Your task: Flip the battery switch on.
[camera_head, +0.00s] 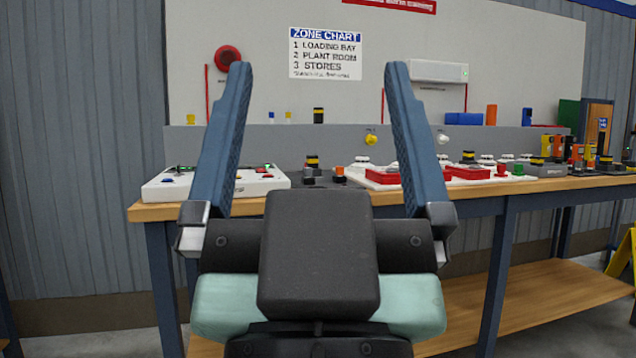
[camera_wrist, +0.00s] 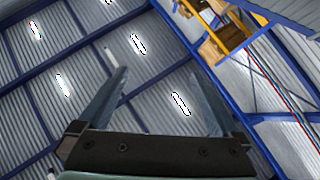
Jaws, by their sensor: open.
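My gripper (camera_head: 318,68) is open and empty, its two blue fingers spread wide and pointing up in front of the bench. It also shows open in the wrist view (camera_wrist: 160,75), against the ceiling. A white panel box (camera_head: 265,184) lies at the left end of the bench top, with a blue button and a small green light; my left finger hides part of it. I cannot tell which of the small bench devices is the battery switch. No switch marking is readable, and the wrist view shows none of the bench.
The wooden bench (camera_head: 470,199) runs across to the right, crowded with red and white units (camera_head: 382,176), dark bases and coloured buttons. A zone chart (camera_head: 325,54) and a red bell (camera_head: 227,58) are on the board behind. A yellow stand (camera_head: 622,258) is at far right.

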